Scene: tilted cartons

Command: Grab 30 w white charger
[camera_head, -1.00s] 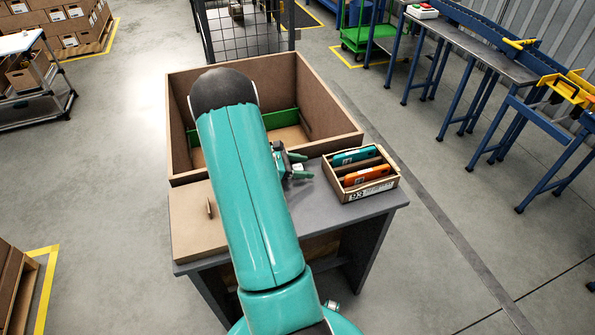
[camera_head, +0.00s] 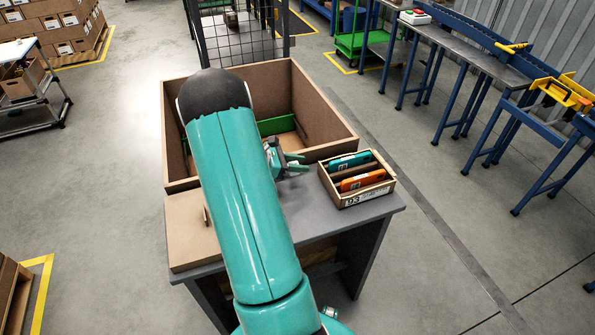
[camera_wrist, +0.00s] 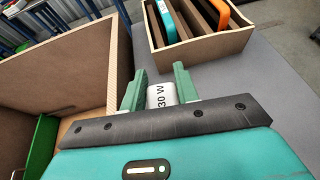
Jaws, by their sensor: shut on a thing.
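The white charger (camera_wrist: 162,95), marked "30 W", is between the two green fingers of my gripper (camera_wrist: 158,85) in the wrist view. My gripper is shut on it. In the head view my gripper (camera_head: 296,162) is over the grey table between the large carton and the small box, and my arm hides most of the charger there. I cannot tell whether the charger touches the table.
A small carton (camera_head: 358,198) with a teal item (camera_head: 350,161) and an orange item (camera_head: 362,180) stands right of my gripper. A large open carton (camera_head: 325,115) stands behind. Bare grey table (camera_head: 300,205) lies in front.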

